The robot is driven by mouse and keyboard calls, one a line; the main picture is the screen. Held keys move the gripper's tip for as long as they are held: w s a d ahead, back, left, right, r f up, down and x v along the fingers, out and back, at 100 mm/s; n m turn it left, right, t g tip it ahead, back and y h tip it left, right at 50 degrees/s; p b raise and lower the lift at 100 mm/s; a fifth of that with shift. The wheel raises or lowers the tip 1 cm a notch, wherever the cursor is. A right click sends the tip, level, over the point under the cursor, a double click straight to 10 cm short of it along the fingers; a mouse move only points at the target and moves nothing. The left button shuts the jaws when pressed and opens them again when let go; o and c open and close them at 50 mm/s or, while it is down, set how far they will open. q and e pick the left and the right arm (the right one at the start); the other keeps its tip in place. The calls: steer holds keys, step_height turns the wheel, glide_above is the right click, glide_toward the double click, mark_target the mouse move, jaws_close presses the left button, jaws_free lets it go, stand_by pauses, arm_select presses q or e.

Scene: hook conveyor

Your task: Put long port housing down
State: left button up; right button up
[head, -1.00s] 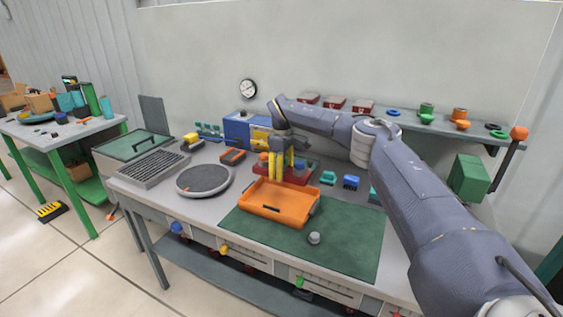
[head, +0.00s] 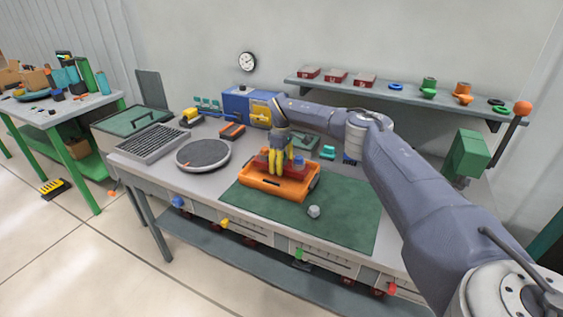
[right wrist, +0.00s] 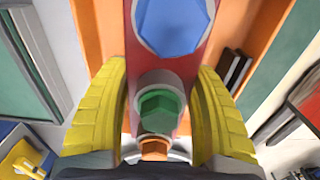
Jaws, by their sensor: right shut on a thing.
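The long port housing (head: 262,164) is a red block with round ports along its top. My right gripper (head: 281,170) has its yellow fingers shut on it from above. In the right wrist view the red housing (right wrist: 150,72) runs between both fingers (right wrist: 160,115), with a large blue port, a green one and an orange one in a row. The housing is over or inside the orange tray (head: 262,187); whether it touches the tray floor I cannot tell. The tray also shows beneath it in the right wrist view (right wrist: 104,35). My left gripper is out of view.
The tray sits on a green mat (head: 345,215) with a small grey knob (head: 314,211) in front. A round dark turntable (head: 203,154) and a grated panel (head: 152,142) lie to the left. A blue and yellow box (head: 245,105) and a wall shelf (head: 400,98) stand behind.

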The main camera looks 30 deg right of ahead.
steer(key=shift+w+f, duration=0.1)
steer(key=shift+f, duration=1.15)
steer(key=shift+f, duration=0.15)
steer(key=o, duration=1.6)
steer(key=shift+f, duration=0.15)
steer(key=shift+c, duration=0.2)
step_height(320, 180, up, 12)
steer(key=shift+r, duration=0.15)
steer(key=shift+a, duration=0.1)
